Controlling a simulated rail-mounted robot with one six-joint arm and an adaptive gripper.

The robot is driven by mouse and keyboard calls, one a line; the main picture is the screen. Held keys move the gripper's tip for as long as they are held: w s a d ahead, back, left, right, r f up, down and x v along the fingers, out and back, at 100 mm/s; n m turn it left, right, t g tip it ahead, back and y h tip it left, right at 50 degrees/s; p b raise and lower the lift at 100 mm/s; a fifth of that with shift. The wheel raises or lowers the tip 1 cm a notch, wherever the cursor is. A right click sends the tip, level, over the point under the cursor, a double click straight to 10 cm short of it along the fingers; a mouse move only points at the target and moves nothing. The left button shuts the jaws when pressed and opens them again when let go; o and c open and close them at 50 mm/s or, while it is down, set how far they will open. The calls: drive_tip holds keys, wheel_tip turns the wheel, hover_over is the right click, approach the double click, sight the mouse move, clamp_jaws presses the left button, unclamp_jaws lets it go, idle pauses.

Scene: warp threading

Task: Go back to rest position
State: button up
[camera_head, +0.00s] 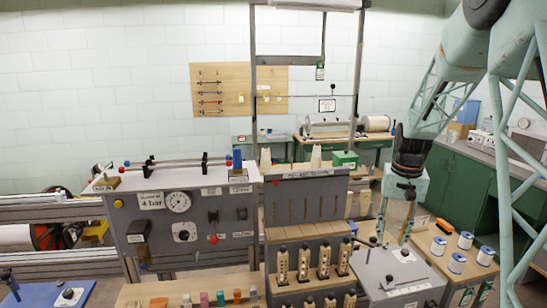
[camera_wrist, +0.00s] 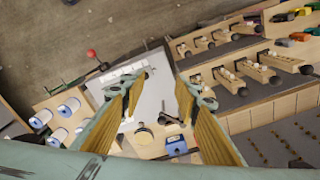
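My gripper (camera_head: 393,230) hangs pointing down at the right of the head view, above a grey panel (camera_head: 400,272) with small black knobs. In the wrist view my gripper (camera_wrist: 170,84) shows two fingers with tan ribbed pads spread well apart. Nothing is held between them. Below and between the fingers, the wrist view shows the pale panel (camera_wrist: 152,104), a round tan disc and a small blue box (camera_wrist: 176,146). The arm reaches down from the upper right of the head view.
White spools with blue ends (camera_head: 457,262) stand on a wooden board right of the gripper. A rack with wooden pegs (camera_head: 303,262) stands to the left. A grey control box with a gauge (camera_head: 178,202) is farther left. Green cabinets (camera_head: 462,187) stand behind at right.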

drive_tip(key=s+a+r+n, duration=0.1)
drive_tip(key=s+a+r, duration=0.3)
drive_tip(key=s+r, duration=0.25)
drive_tip(key=s+a+r+t+b, duration=0.1)
drive_tip(key=s+a+r, duration=0.2)
drive_tip(key=s+r, duration=0.35)
drive_tip(key=s+a+r+n, duration=0.1)
drive_tip(key=s+a+r, duration=0.35)
drive_tip(key=s, duration=0.35)
drive_tip(key=s+a+r+n+t+b, duration=0.1)
drive_tip(key=s+a, duration=0.2)
drive_tip(key=s, duration=1)
drive_tip(key=s+a+r+t, duration=0.1)
drive_tip(key=s+a, duration=0.2)
drive_tip(key=s, duration=1.1)
drive_tip(key=shift+n+b, duration=0.35)
drive_tip(key=shift+n, duration=0.05)
drive_tip(key=shift+a, duration=0.1)
drive_tip(key=shift+a, duration=0.2)
drive_tip(key=shift+d, duration=0.1)
